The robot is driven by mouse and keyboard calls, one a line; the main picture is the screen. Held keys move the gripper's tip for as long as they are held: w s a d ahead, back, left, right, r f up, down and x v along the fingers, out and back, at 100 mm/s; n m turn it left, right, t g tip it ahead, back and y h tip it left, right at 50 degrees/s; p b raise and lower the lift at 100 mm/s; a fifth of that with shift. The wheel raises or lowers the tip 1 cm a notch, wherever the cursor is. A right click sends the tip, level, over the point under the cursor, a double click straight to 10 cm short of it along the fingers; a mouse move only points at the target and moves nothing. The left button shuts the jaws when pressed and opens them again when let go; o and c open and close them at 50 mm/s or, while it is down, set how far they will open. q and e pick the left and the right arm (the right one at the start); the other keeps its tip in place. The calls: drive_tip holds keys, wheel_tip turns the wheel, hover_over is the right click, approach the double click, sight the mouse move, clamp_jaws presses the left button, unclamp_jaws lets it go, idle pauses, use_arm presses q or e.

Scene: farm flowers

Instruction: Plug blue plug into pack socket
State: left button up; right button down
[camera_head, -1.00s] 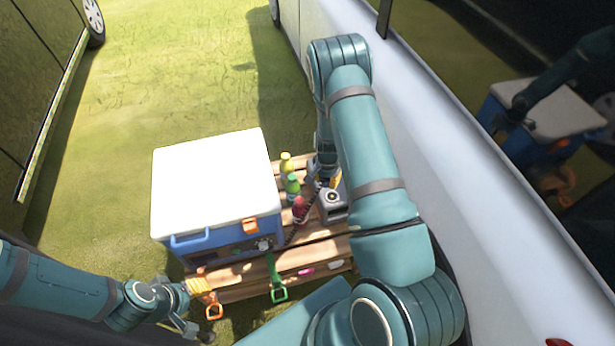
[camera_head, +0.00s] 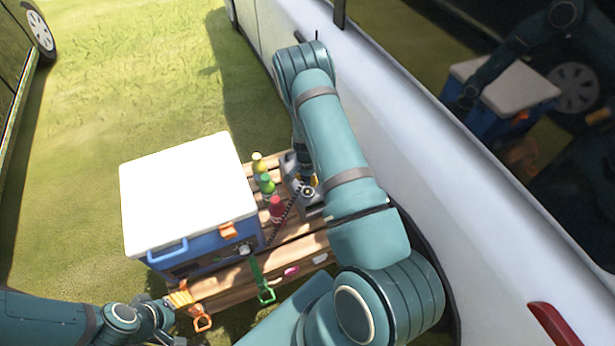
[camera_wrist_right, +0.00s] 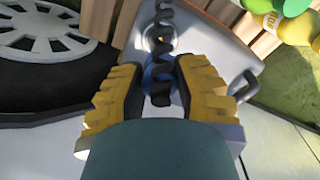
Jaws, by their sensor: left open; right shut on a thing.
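The grey pack (camera_head: 311,207) stands on the wooden pallet, right of the bottles, with a round dark fitting on its top. In the right wrist view the pack's grey top (camera_wrist_right: 200,40) lies beyond my fingers, with a round bright-ringed opening behind a dark coiled cable (camera_wrist_right: 160,22). My right gripper (camera_wrist_right: 158,85) is shut on the blue plug (camera_wrist_right: 152,73), which shows as a dark blue piece between the yellow fingers. The cable partly hides it, and I cannot tell whether it touches the socket. My left gripper (camera_head: 180,300) is open and empty beside the pallet's front left.
A blue cooler with a white lid (camera_head: 187,190) stands left of the pack. Several bottles (camera_head: 266,185) stand between them. Orange (camera_head: 202,322) and green (camera_head: 262,280) handled tools hang at the pallet's (camera_head: 235,288) front. A white vehicle (camera_head: 440,190) closes off the right side.

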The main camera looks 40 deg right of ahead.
sight(308, 192)
drive_tip(key=shift+f+b, duration=1.4)
drive_tip(key=shift+f, duration=1)
drive_tip(key=shift+b, duration=0.4)
idle(0.4)
drive_tip(key=shift+f+b, duration=0.55)
drive_tip(key=shift+f, duration=0.1)
drive_tip(key=c, duration=0.7)
unclamp_jaws()
drive_tip(key=shift+r, duration=0.1)
drive_tip(key=r, duration=1.2)
drive_tip(key=shift+a, duration=0.25)
